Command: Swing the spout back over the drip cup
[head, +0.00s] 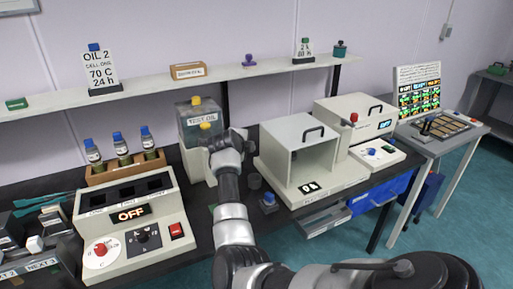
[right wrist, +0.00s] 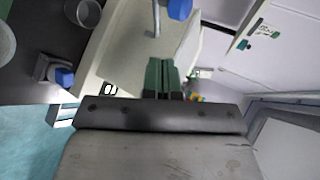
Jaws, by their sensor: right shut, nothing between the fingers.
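The grey test oil tank (head: 196,122), with yellow knobs, stands on the bench in the head view. My right arm reaches up in front of it and hides its right side and the spout there. In the right wrist view, a thin metal tube (right wrist: 156,20), seemingly the spout, hangs beside a blue part (right wrist: 180,8). My right gripper (right wrist: 161,64) has green fingers, shut and empty, pointing toward the tube and apart from it in the picture. Two cups show at the upper left, a grey one (right wrist: 82,12) and a paler one (right wrist: 5,40); I cannot tell which is the drip cup.
The open-fronted balance (head: 292,160) stands right of my arm, with a small blue-topped block (head: 268,199) before it. An oven-like box (head: 130,210) reading OFF and a wooden bottle rack (head: 125,169) stand left. A shelf (head: 220,77) runs along the wall behind.

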